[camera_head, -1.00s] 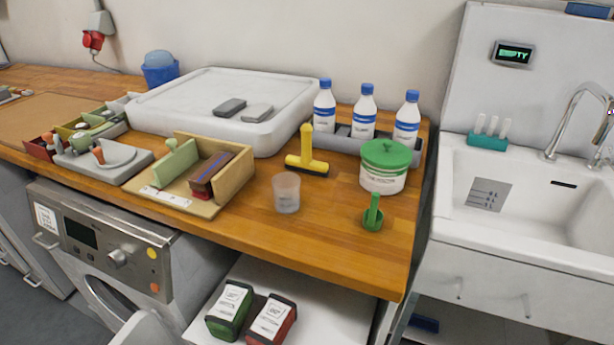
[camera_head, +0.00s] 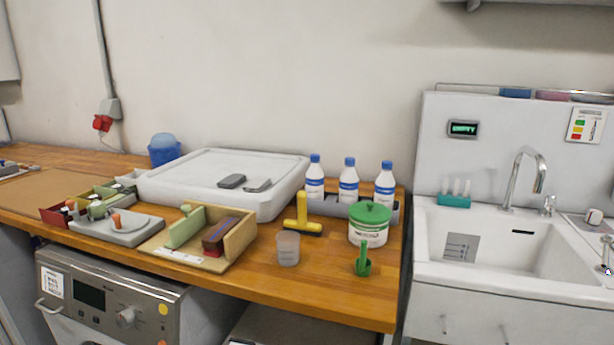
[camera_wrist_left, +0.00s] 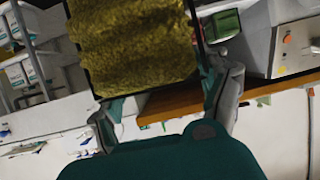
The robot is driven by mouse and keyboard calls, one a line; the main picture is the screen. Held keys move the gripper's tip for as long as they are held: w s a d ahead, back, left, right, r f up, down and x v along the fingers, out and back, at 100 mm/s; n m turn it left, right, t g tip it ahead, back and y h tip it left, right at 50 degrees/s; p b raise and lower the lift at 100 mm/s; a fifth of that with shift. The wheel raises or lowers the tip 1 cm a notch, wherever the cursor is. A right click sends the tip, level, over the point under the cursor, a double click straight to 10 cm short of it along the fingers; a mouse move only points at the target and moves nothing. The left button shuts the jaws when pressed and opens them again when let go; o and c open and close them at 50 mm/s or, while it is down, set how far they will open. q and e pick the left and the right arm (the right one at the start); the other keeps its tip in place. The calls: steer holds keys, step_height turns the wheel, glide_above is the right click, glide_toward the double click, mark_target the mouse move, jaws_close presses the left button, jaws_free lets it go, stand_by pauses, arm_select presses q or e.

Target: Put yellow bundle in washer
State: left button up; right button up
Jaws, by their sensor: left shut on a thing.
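The yellow bundle (camera_wrist_left: 135,45), with a rough, quilted-looking surface and a dark edge, fills the upper left-middle of the left wrist view. My left gripper (camera_wrist_left: 158,92) is shut on it, with one finger at each side of its lower end. The bundle's far end is cut off by the frame top. The washer (camera_head: 105,300) stands under the wooden counter at lower left in the head view. Its control panel with display and knob shows; its door is almost wholly below the frame. Neither gripper shows in the head view.
The wooden counter (camera_head: 315,302) carries a white tray (camera_head: 280,205), bottles, a clear cup (camera_head: 288,249), a green-lidded tub (camera_head: 368,232) and a yellow scraper (camera_head: 302,222). A white sink (camera_head: 440,285) stands at right. A green container (camera_wrist_left: 225,24) shows beyond the bundle in the wrist view.

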arm_select(q)
steer(key=shift+n+y, duration=0.4)
steer(key=shift+y, duration=0.1)
steer(key=w+a+r, duration=0.1)
steer(key=w+r, duration=0.1)
steer(key=w, duration=0.1)
steer(key=w+a+r+p, duration=0.1)
steer(key=w, duration=0.1)
steer(key=shift+a+r, duration=0.3)
steer(key=shift+a, duration=0.05)
steer(key=w+a+r+p, duration=0.1)
steer(key=w+a+r, duration=0.1)
steer(key=r, duration=0.5)
steer(key=w+a+r+n+y+p, duration=0.1)
steer(key=w+a+r, duration=0.2)
steer(key=w+r, duration=0.2)
steer(key=w+a+r+n+y+p, duration=0.1)
steer(key=w+a+r+p, duration=0.1)
steer(key=r, duration=0.7)
steer(key=shift+w+a+r, duration=0.3)
steer(key=shift+w+r, duration=0.1)
steer(key=shift+w, duration=0.4)
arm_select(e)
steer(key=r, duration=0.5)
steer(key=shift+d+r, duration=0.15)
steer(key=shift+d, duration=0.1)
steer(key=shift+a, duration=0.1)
